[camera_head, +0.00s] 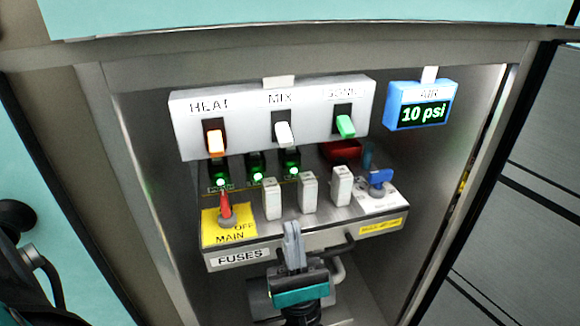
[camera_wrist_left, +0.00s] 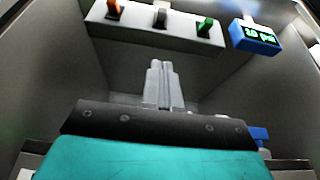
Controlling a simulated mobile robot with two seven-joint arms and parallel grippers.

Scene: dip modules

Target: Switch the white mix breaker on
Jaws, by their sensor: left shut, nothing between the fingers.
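The white MIX breaker (camera_head: 283,133) sits in the middle of a white breaker box, between the orange HEAT breaker (camera_head: 216,141) and the green SONIC breaker (camera_head: 345,126). It also shows in the left wrist view (camera_wrist_left: 160,18). Whether its lever is up or down is hard to tell. My left gripper (camera_head: 291,228) is shut and empty, pointing up in front of the fuse shelf, below the MIX breaker and apart from it. Its closed fingers (camera_wrist_left: 160,68) stand below the breaker box in the left wrist view. My right gripper is not in view.
Below the box are green-lit modules (camera_head: 257,175), white fuse blocks (camera_head: 308,192), a red MAIN switch (camera_head: 226,206) and a blue valve handle (camera_head: 380,177). A blue AIR gauge (camera_head: 421,104) reads 10 psi. Metal cabinet walls enclose both sides. A FUSES-labelled shelf edge (camera_head: 300,247) lies behind the gripper.

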